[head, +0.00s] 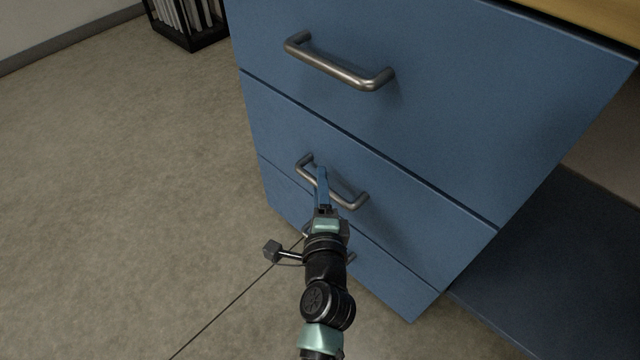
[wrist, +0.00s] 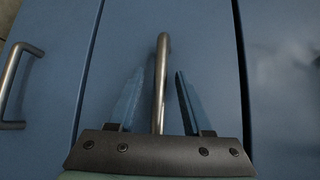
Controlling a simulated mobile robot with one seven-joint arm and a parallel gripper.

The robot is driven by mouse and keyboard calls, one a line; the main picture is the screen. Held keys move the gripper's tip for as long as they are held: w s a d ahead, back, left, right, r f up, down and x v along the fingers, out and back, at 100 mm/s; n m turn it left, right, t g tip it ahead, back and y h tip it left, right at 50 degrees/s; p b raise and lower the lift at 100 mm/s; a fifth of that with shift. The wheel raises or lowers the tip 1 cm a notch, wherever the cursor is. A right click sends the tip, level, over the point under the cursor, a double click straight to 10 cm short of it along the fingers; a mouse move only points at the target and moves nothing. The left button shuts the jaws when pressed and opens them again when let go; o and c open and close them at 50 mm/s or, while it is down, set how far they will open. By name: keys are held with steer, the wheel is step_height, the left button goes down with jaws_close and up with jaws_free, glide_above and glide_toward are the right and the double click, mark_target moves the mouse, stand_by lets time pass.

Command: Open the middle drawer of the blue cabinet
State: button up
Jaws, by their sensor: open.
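The blue cabinet (head: 470,70) has three stacked drawers, all with fronts flush. The middle drawer (head: 430,220) has a grey metal bar handle (head: 350,200). My gripper (head: 321,174) is at this handle in the head view and hides part of it. In the wrist view my gripper (wrist: 159,75) is open, with one blue finger on each side of the handle (wrist: 161,50). The bottom drawer's handle (head: 350,258) is mostly hidden behind my arm.
The top drawer's handle (head: 338,72) is above. Another handle (wrist: 14,85) shows at the wrist view's left edge. A wooden top (head: 600,18) overhangs the cabinet. A black rack (head: 186,22) stands at the back left. The carpet (head: 120,160) left of the cabinet is clear.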

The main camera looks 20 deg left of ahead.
steer(key=shift+w+a, duration=0.2)
steer(key=shift+w, duration=0.25)
jaws_close()
stand_by(1.2)
